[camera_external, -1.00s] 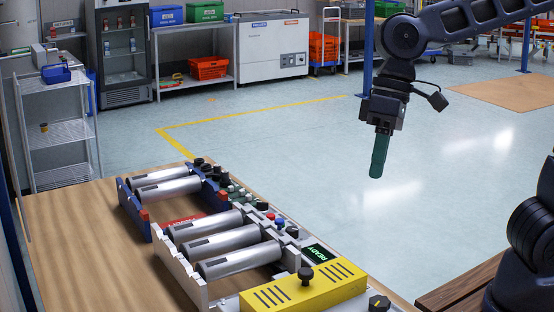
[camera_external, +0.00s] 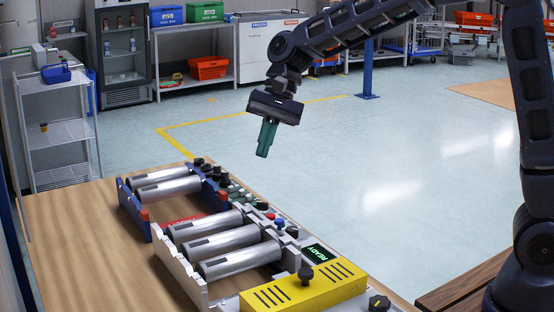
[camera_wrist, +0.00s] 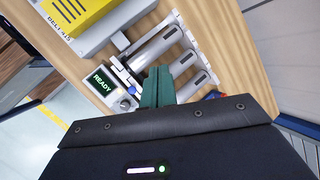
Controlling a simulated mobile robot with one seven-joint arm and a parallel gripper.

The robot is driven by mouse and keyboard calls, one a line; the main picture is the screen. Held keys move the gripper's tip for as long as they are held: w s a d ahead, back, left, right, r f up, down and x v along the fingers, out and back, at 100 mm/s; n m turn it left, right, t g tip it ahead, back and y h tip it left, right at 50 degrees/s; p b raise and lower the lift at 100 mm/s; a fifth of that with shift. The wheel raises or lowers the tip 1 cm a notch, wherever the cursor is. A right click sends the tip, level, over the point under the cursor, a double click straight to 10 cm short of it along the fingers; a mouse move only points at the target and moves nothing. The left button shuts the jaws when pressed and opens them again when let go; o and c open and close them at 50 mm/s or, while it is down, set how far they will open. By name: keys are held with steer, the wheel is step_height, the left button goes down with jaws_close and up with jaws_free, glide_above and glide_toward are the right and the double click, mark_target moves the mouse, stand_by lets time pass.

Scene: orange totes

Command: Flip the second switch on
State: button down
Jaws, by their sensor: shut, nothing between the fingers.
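A roller machine on a wooden table carries a row of small controls along its right side in the external view. They include a red button (camera_external: 270,216), a blue button (camera_external: 280,223) and black knobs (camera_external: 291,232); I cannot tell which is the second switch or how any is set. My gripper (camera_external: 263,153), with green fingers, is shut and empty, pointing down in the air above and beyond the controls. In the wrist view the shut fingers (camera_wrist: 155,88) cover part of the machine and hide some controls.
The wooden table (camera_external: 70,240) is bare at left. A wire shelf rack (camera_external: 65,135) stands behind it. Open floor lies right of the table.

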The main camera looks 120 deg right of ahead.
mark_target(244, 194)
steer(key=s+d+f+m+t+h, duration=0.1)
steer(key=s+d+f+m, duration=0.3)
steer(key=s+d, duration=0.5)
steer(key=s+d+f+m+t, duration=0.1)
steer(key=s+d+f+m, duration=0.4)
steer(key=s+d+f, duration=0.4)
steer(key=s+d+f+m+t+h, duration=0.1)
steer(key=s+d+f+m, duration=0.3)
steer(key=s+d, duration=0.5)
steer(key=d+f, duration=0.2)
steer(key=d, duration=0.5)
steer(key=shift+s+d+f+m+t+h, duration=0.2)
steer(key=shift+d+f+m+t+h, duration=0.1)
steer(key=shift+f, duration=0.05)
steer(key=shift+w+f, duration=0.1)
steer(key=x, duration=1)
steer(key=shift+w, duration=1.95)
